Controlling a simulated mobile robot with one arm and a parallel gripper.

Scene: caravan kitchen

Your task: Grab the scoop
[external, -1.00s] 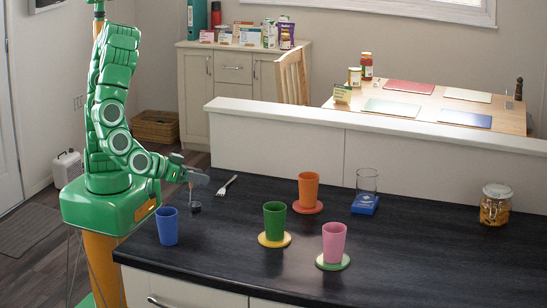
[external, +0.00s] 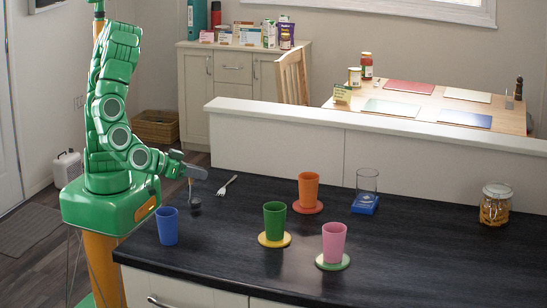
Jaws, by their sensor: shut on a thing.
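The scoop (external: 195,203) is small and dark, with a thin upright handle, near the left end of the black counter. My gripper (external: 193,172) is above it, shut on the upper part of its handle. The scoop hangs with its bowl down, low over the counter. I cannot tell exactly how much gap there is under the bowl.
A fork (external: 227,185) lies just right of the scoop. A blue cup (external: 167,226) stands in front of it. Green (external: 274,221), orange (external: 308,186) and pink (external: 334,241) cups stand on coasters to the right. A glass (external: 367,181) and a jar (external: 495,204) stand farther right.

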